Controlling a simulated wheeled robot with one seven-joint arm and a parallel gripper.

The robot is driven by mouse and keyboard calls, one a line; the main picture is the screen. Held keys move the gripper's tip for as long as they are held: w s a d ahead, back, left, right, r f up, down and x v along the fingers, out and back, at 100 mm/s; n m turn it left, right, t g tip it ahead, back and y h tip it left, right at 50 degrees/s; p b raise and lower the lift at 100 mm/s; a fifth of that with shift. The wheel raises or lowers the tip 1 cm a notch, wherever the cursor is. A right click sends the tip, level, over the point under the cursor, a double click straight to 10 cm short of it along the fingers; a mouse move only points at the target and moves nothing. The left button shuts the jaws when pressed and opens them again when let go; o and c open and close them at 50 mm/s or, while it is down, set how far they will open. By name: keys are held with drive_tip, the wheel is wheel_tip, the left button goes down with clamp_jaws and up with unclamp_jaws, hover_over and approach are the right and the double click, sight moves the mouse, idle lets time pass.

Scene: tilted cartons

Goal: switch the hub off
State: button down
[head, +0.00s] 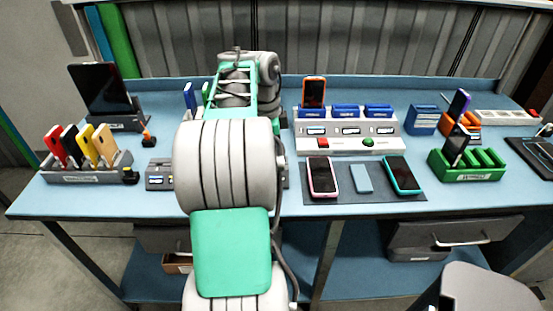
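A grey and white station (389,146), which looks like the hub, stands right of centre on the blue table. A red switch or button (323,143) is at the left of its front and a round green button or lamp (368,142) farther right. Its sloped face has several small displays, some lit blue. Blue slots line its top, and an orange phone (314,92) stands upright in the left one. My arm rises through the middle of the view, left of the station. My gripper is not visible; the arm hides that area.
A dark mat with two phones (322,177) (402,175) and a blue slab (361,178) lies before the station. A green rack (468,175) and white power strip (505,117) are at right. A phone rack (85,176) and tablet (103,88) are at left. My arm partly hides a grey device (160,175).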

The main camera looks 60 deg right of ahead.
drive_tip(key=shift+f+b, duration=0.35)
drive_tip(key=shift+f, duration=0.05)
drive_tip(key=shift+r, duration=0.1)
wheel_tip(320, 180, up, 7)
drive_tip(key=p, duration=0.6)
drive_tip(key=shift+r, duration=0.1)
